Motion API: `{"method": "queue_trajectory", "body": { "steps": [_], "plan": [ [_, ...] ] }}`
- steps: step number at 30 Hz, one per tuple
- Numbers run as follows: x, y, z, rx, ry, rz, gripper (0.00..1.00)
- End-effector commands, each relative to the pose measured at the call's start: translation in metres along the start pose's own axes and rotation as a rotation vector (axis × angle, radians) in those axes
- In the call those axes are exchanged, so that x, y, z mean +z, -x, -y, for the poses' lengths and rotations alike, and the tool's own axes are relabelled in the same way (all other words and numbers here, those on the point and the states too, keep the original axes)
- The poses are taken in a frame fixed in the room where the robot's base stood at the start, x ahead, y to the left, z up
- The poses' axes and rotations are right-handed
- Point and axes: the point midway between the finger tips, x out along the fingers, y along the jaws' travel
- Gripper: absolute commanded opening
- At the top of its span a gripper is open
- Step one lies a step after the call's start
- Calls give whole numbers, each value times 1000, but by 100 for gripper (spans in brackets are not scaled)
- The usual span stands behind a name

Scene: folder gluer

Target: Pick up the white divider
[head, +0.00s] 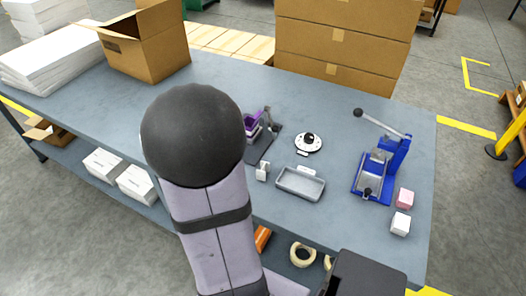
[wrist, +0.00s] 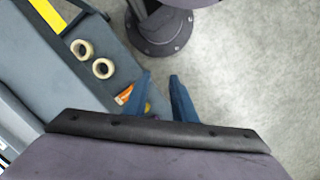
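No piece is plainly a white divider. Candidates in the head view are a small upright white piece (head: 262,172) left of the grey tray (head: 300,182), and a white block (head: 400,224) near the table's right edge, in front of a pink block (head: 405,198). I cannot tell which is the divider. My gripper (wrist: 160,82) shows in the wrist view with its two blue fingers apart and nothing between them. It points down past the table's side toward the floor and the lower shelf. In the head view my arm hides the gripper and the table's middle left.
A blue lever press (head: 380,165), a round white dial piece (head: 309,144) and a purple device (head: 252,125) stand on the table (head: 335,125). Cardboard boxes (head: 340,45) are behind. Tape rolls (wrist: 103,68) and an orange item (wrist: 124,94) lie on the lower shelf.

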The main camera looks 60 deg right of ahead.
Motion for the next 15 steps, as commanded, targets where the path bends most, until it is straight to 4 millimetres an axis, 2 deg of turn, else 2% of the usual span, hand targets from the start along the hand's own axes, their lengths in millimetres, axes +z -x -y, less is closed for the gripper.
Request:
{"method": "queue_trajectory", "body": {
  "steps": [1, 8, 10, 12, 15],
  "plan": [
    [3, 28, -11, -3, -36, 5, 24],
    [1, 82, -59, 0, -91, -4, 24],
    [-3, 98, -77, 9, -32, -21, 24],
    [-13, 109, -98, 32, 105, -47, 24],
    [-33, 104, -112, 79, 359, -85, 24]
  ]
}}
